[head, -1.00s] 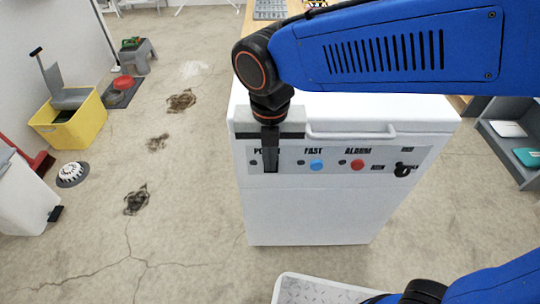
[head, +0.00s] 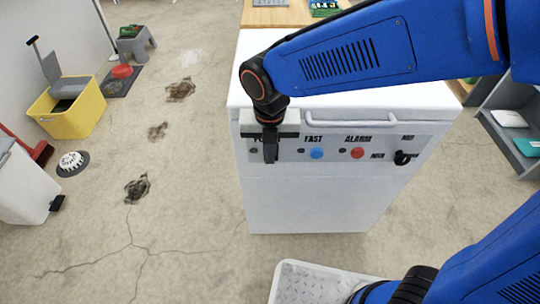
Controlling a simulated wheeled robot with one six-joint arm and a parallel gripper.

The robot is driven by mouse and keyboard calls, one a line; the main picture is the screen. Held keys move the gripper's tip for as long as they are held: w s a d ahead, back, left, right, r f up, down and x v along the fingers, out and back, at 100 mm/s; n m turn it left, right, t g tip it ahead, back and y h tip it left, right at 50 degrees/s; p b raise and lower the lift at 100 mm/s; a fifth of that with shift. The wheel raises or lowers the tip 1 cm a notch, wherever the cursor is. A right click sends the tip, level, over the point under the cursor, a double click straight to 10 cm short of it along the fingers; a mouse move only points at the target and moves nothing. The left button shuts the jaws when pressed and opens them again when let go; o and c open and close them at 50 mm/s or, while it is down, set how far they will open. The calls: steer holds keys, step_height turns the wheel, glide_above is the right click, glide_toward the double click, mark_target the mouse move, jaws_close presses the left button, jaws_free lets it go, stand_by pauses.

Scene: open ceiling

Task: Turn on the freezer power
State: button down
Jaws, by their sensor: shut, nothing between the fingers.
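The white chest freezer (head: 305,200) stands upright with its lid shut and its control panel facing me. My gripper (head: 270,160) is shut and empty, pointing down in front of the panel's left end. It hides most of the POWER label and whatever control lies behind it; I cannot tell if it touches the panel. A small dark indicator (head: 253,151) shows left of my fingers. To the right are the blue FAST button (head: 317,153), the red ALARM button (head: 358,153) and a black MIN knob (head: 402,158).
A white tray-like surface (head: 300,283) is low in front. A shelf (head: 510,140) is at the right. The floor left of the freezer is open, with dark stains.

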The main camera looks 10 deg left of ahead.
steer(key=shift+w+f+t, duration=0.15)
steer(key=shift+w+t, duration=0.05)
steer(key=shift+t, duration=0.3)
steer(key=shift+r, duration=0.85)
